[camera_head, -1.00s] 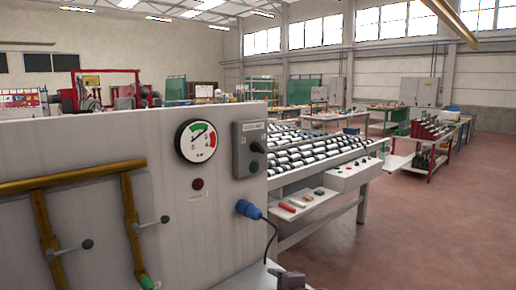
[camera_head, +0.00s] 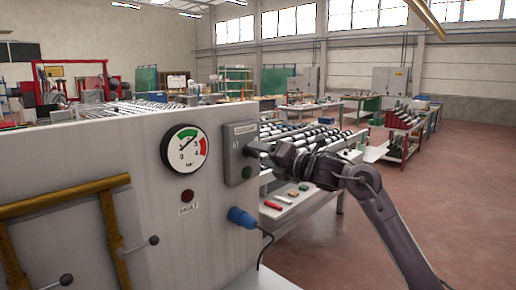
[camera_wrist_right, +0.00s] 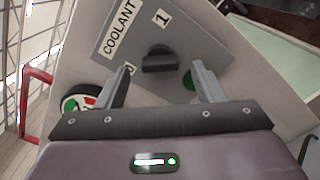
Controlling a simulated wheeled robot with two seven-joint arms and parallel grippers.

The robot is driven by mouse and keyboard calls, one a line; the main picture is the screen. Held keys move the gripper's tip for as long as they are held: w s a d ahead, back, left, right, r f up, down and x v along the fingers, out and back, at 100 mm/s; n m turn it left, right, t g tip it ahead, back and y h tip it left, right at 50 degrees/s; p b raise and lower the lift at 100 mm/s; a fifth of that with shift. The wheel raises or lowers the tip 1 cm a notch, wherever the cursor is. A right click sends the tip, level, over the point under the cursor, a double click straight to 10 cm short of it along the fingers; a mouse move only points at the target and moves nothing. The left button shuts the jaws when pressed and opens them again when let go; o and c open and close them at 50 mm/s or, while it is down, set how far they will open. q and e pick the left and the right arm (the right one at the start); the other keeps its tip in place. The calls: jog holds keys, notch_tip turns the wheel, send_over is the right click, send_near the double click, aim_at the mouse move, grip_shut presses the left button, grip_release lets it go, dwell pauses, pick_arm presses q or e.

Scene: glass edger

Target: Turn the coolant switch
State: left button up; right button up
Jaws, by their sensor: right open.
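The coolant switch is a grey box (camera_head: 236,153) on the right end of the pale machine panel. Its black knob (camera_wrist_right: 158,60) shows in the right wrist view, beside a label reading COOLANT and a "1" mark. I cannot tell which mark the knob points to. My right gripper (camera_head: 263,149) is at the box from the right, hiding most of the knob in the head view. In the right wrist view my right gripper (camera_wrist_right: 161,68) is open, its two fingers on either side of the knob, not visibly touching it. My left gripper is not in view.
A gauge (camera_head: 185,149), a red fault lamp (camera_head: 187,196) and a blue plug (camera_head: 242,217) with a cable are on the panel. A green button (camera_wrist_right: 188,80) is below the knob. Brass pipes (camera_head: 65,202) run at left. A roller table (camera_head: 300,132) stands behind.

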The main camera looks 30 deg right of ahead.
jog(key=shift+x, duration=0.8)
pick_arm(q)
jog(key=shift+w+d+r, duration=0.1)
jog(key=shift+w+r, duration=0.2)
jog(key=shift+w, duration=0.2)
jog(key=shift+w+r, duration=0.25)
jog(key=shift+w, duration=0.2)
pick_arm(e)
jog(key=shift+w, duration=0.15)
jog(key=shift+c, duration=0.4)
jog(key=c, duration=0.9)
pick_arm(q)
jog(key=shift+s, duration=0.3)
